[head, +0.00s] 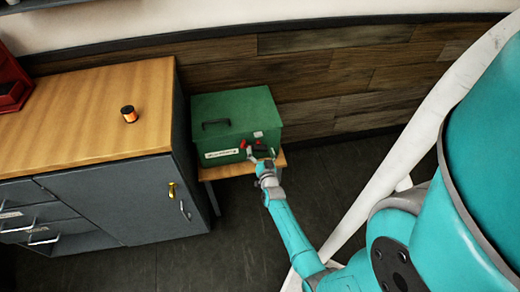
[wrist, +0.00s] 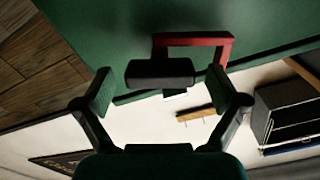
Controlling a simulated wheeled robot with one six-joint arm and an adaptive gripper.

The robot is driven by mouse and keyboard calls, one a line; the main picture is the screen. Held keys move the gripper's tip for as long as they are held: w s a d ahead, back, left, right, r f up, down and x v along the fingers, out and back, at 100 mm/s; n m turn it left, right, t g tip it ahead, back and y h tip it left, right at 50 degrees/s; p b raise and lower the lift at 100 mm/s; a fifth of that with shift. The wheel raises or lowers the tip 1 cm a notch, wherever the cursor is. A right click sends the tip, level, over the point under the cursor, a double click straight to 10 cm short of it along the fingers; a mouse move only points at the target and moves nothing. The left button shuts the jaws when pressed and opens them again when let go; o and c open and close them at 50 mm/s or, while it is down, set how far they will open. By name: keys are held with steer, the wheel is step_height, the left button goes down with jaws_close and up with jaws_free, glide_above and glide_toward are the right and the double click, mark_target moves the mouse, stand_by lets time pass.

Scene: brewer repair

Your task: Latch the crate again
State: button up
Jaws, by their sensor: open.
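The green crate (head: 235,104) stands with its lid down on a small wooden stand. Its front has a white label and a red latch part (head: 243,144). In the wrist view the crate (wrist: 270,18) fills the top, and a red bracket (wrist: 195,39) runs beside a dark bar (wrist: 160,73). My gripper (head: 262,153) is at the right part of the crate's front. In the wrist view my gripper (wrist: 162,88) is open, with the dark bar between and slightly beyond its fingers. I cannot tell whether they touch it, or whether the latch is fastened.
The small stand (head: 221,171) is close to a grey cabinet (head: 125,200) with a wooden top on the left. An orange and black spool-like item (head: 129,114) stands on that top. A wood-panelled wall (head: 330,80) is behind the crate. The floor (head: 355,170) to the right is clear.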

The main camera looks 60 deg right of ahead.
steer(key=shift+w+d, duration=0.4)
steer(key=shift+d, duration=0.05)
steer(key=c, duration=1.7)
steer(key=shift+m, duration=0.3)
steer(key=m, duration=0.9)
steer(key=shift+m, duration=2.4)
